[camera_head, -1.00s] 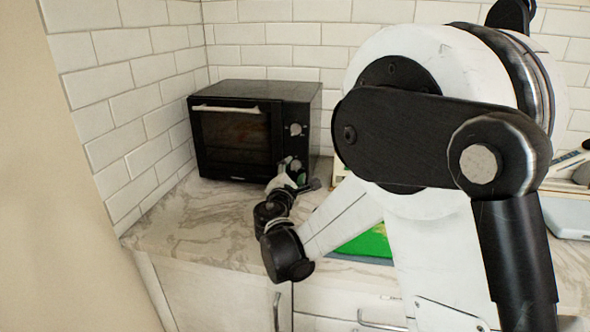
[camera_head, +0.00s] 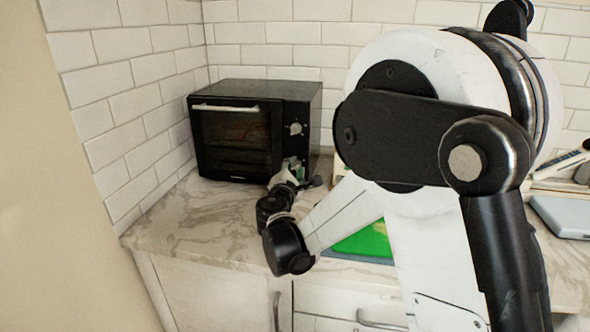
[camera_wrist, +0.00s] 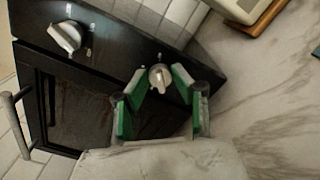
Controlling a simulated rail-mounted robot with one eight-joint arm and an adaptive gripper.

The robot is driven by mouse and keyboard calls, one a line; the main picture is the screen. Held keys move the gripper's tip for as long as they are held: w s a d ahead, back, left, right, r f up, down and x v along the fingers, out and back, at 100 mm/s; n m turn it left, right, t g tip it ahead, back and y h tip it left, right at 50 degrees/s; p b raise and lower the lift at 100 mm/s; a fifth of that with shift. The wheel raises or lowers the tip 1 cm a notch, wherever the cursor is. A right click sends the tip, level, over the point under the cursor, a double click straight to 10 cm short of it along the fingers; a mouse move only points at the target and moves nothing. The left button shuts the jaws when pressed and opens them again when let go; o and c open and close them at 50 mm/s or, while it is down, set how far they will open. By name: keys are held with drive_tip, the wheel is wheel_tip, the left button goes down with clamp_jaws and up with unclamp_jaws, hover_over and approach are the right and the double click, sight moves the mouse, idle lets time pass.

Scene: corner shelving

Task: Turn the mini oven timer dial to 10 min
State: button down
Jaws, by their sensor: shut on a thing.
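The black mini oven (camera_head: 235,166) stands on the counter against the tiled corner, door closed. Its upper dial (camera_head: 296,128) is free in the head view and also shows at upper left in the wrist view (camera_wrist: 66,37). The lower dial (camera_wrist: 160,77) is a small silver knob with a raised grip bar. My gripper (camera_wrist: 160,80), with green pads, is shut on this lower dial, one fingertip on each side. In the head view my gripper (camera_head: 296,166) is at the oven's lower right front and hides the lower dial. The dial markings are too small to read.
The oven's pale door handle (camera_head: 226,109) lies left of the dials. A green board (camera_head: 366,242) lies on the marble counter (camera_head: 190,222), partly behind my arm. The counter left of my gripper is clear. A grey appliance (camera_head: 565,214) stands at far right.

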drive_tip(key=shift+m+b, duration=0.4)
drive_tip(key=shift+m, duration=0.3)
drive_tip(key=c, duration=1.5)
unclamp_jaws()
drive_tip(key=shift+o, duration=0.2)
drive_tip(key=s+a, duration=0.2)
drive_tip(key=s, duration=1)
